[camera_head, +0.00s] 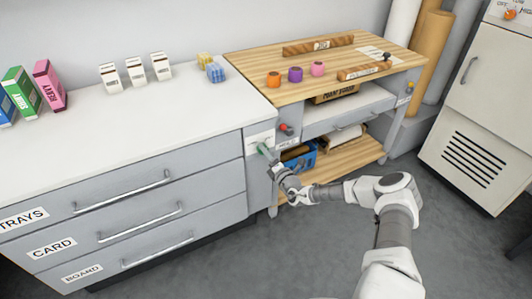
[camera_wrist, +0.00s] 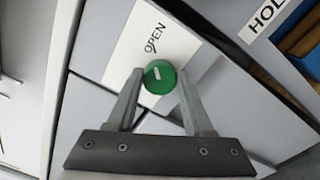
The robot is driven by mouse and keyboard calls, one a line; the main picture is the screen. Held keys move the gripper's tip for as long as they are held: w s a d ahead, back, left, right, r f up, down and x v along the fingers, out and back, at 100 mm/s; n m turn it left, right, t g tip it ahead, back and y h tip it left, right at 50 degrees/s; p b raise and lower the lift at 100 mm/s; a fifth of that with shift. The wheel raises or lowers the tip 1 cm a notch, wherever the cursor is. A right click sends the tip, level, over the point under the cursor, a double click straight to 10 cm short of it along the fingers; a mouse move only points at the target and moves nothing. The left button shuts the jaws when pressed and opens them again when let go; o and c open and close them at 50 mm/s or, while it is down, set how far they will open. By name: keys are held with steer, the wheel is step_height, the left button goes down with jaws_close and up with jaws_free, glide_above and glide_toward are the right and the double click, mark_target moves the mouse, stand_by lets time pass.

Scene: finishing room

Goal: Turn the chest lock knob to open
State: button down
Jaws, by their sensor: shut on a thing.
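The chest (camera_head: 120,135) is a grey unit with a white top and three drawers on the left in the head view. Its green lock knob (camera_wrist: 159,76) is round with a short white mark and sits on a white plate (camera_wrist: 140,40) reading OPEN. The knob also shows small at the chest's right end in the head view (camera_head: 262,148). My gripper (camera_wrist: 160,85) is shut on the knob, one finger on each side. In the head view my gripper (camera_head: 273,160) reaches the knob from the lower right. The rest of the plate's lettering is hidden.
A wooden-topped bench (camera_head: 340,62) stands right of the chest, with coloured rolls on it. A red knob (camera_head: 286,129) and a blue crate (camera_head: 297,155) are close to my gripper. A beige cabinet (camera_head: 480,115) stands far right. The floor in front is clear.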

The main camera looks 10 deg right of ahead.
stand_by(0.4)
steer(key=shift+c, duration=1.5)
jaws_free()
steer(key=p+v, duration=0.3)
steer(key=v, duration=1.4)
steer(key=shift+s+p, duration=0.2)
steer(key=shift+p, duration=0.1)
